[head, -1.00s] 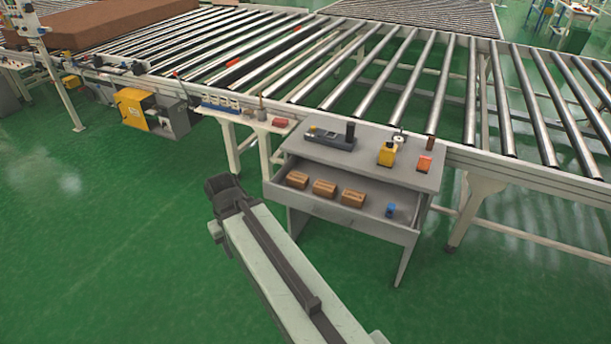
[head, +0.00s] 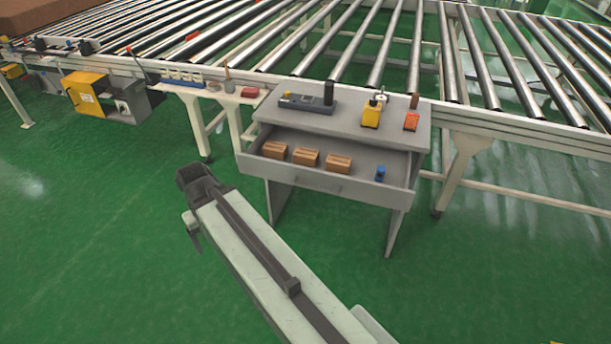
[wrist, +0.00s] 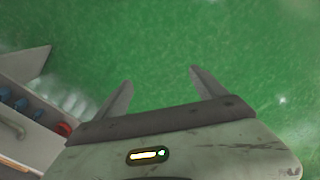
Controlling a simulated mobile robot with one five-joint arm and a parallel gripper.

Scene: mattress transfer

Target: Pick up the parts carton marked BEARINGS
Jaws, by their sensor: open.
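Three small brown cartons, a left one (head: 274,150), a middle one (head: 306,158) and a right one (head: 338,164), sit in a row in the open drawer (head: 318,182) of a grey workbench. Their markings are too small to read, so I cannot tell which says BEARINGS. My gripper (wrist: 160,76) is open and empty, its two fingers spread over green floor in the wrist view. In the head view my arm's end is left of and in front of the drawer, apart from it. No carton shows in the wrist view.
A blue item (head: 380,174) stands at the drawer's right. The benchtop (head: 352,122) bears a dark device (head: 306,103), a yellow item (head: 373,112) and an orange item (head: 411,121). A roller conveyor (head: 470,125) runs behind. The green floor in front is clear.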

